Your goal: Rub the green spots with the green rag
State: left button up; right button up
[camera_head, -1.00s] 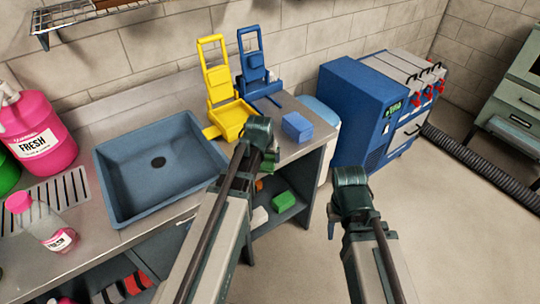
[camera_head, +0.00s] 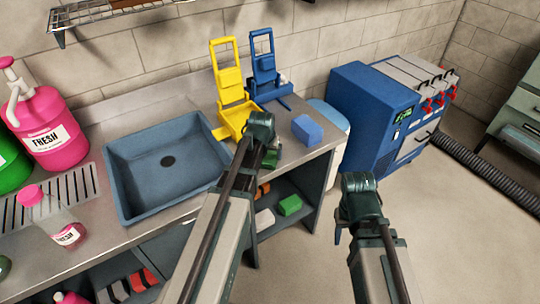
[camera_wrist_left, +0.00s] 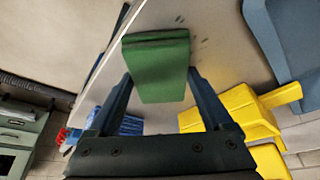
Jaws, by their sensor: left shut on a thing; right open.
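My left gripper (camera_head: 264,147) is shut on the green rag (camera_head: 270,158), over the front part of the counter right of the sink. In the left wrist view the rag (camera_wrist_left: 160,70) is a folded green block between the two fingers, close to the counter top. Small dark green spots (camera_wrist_left: 205,42) show on the counter just beside and beyond the rag. In the head view my left arm hides that patch. Whether the rag touches the counter I cannot tell. My right gripper (camera_head: 360,195) is open and empty, over the floor right of the counter.
Another green block (camera_head: 290,205) is on the shelf below. A blue machine (camera_head: 370,110) stands right.

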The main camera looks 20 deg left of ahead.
aim_at(269, 163)
pick_arm(q)
jog(key=shift+w+a, duration=1.1)
jog(key=shift+a, duration=0.3)
jog(key=shift+s, duration=0.1)
jog(key=shift+s+a+f, duration=0.15)
jog(key=shift+s+a, duration=0.5)
jog(key=shift+s, duration=0.35)
jog(key=shift+s+d, duration=0.65)
jog(key=shift+s+d+r, duration=0.1)
jog(key=shift+s+d, duration=0.6)
jog(key=shift+d, duration=0.35)
jog(key=shift+s+d+r, duration=0.1)
jog(key=shift+s+d, duration=0.6)
jog(key=shift+d, duration=0.35)
